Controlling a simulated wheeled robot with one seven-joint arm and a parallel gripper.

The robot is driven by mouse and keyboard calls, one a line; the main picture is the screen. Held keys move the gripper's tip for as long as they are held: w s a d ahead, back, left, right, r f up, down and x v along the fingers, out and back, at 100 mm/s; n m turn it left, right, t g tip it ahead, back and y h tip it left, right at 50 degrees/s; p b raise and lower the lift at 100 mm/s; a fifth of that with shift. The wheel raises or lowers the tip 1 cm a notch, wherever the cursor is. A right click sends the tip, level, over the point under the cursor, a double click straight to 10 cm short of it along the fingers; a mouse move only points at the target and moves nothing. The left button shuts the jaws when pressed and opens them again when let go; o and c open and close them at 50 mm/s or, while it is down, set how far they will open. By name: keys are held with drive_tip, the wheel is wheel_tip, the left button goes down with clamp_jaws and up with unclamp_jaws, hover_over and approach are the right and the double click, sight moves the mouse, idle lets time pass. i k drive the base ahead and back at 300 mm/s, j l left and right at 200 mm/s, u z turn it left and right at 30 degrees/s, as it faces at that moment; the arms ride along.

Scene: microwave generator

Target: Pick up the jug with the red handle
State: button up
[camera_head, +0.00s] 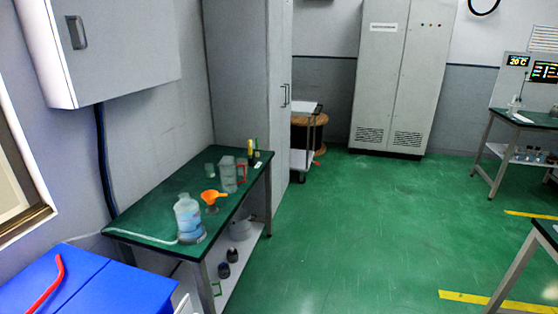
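A clear jug with a red handle (229,174) stands upright near the far end of the green-topped table (150,216). Its red handle is on its right side, towards the table's right edge. An orange funnel (213,196) stands in front of it, and a clear bottle with bluish contents (188,220) stands nearer still. A small clear beaker (209,170) is just left of the jug. My gripper is not in view.
Small dark and yellow items (254,152) stand behind the jug. A blue surface (70,285) with a red curved object (45,290) is at the lower left. A wall cabinet (105,45) hangs above. Open green floor (340,230) lies right of the table.

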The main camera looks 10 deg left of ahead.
sight(228, 169)
drive_tip(key=i, duration=0.9)
drive_tip(key=i+l+u, duration=0.15)
drive_tip(key=i, duration=0.7)
drive_tip(key=i+u, duration=0.8)
drive_tip(key=i+l+u, duration=0.25)
drive_tip(key=u, duration=0.15)
drive_tip(key=i+l+u, duration=0.1)
drive_tip(key=i+u, duration=0.2)
drive_tip(key=u, duration=0.2)
drive_tip(key=i+l+u, duration=0.25)
drive_tip(key=u, duration=0.2)
drive_tip(key=i, duration=0.1)
